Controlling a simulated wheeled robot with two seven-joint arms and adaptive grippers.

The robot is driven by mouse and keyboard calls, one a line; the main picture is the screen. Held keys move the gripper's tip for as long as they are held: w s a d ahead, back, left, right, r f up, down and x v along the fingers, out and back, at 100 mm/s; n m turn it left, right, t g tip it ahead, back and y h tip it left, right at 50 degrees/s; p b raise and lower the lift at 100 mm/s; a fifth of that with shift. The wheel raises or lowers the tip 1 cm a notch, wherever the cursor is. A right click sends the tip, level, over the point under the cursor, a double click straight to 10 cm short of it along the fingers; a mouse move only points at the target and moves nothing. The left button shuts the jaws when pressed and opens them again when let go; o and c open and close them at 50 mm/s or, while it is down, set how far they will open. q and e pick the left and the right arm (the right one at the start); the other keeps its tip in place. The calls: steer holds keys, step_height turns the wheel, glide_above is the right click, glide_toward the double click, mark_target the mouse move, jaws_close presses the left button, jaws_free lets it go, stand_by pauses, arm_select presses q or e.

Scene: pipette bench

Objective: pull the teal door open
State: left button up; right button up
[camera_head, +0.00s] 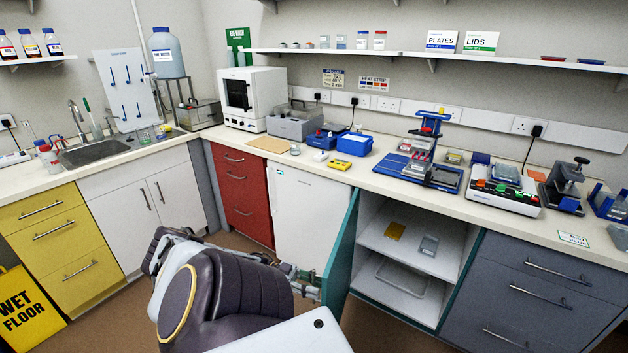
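The teal door (343,258) belongs to the cabinet under the long bench. It stands swung out from the cabinet front and shows nearly edge-on. The cabinet's inside (408,245) is open to view, with two white shelf levels. My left gripper (308,284) is at the outer face of the door, on its left side, low down. My arm hides part of the gripper, and its fingers and the door's handle are too small and covered to tell whether it grips anything. My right gripper is not in the view.
Red drawers (241,190) and a white cupboard front (306,215) stand left of the door, dark grey drawers (545,285) right of the cabinet.

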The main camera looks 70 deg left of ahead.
arm_select(q)
steer(key=v, duration=1.2)
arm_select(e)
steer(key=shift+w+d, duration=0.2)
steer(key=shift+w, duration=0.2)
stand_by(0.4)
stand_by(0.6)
